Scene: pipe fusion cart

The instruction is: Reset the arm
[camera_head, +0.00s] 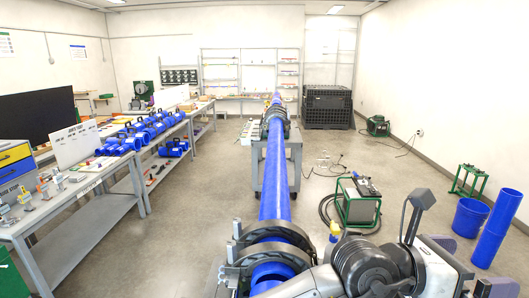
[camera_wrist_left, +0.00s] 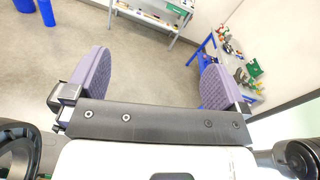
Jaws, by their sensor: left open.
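My left arm (camera_head: 365,265) reaches across the bottom of the head view from the middle toward the right. My left gripper (camera_head: 470,266) is at the lower right, partly cut off by the frame edge, with purple finger pads. In the left wrist view the two purple pads of the left gripper (camera_wrist_left: 155,66) stand wide apart with nothing between them, above bare floor. A long blue pipe (camera_head: 276,165) runs away from me down the middle, held in a dark clamp (camera_head: 250,255) at its near end. My right gripper is in neither view.
A long grey bench (camera_head: 85,200) with blue fittings (camera_head: 135,140) stands on the left. A green-framed machine (camera_head: 357,205), a blue bin (camera_head: 468,218) and a tall blue pipe piece (camera_head: 495,228) stand on the right. The floor between them has cables but is otherwise mostly clear.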

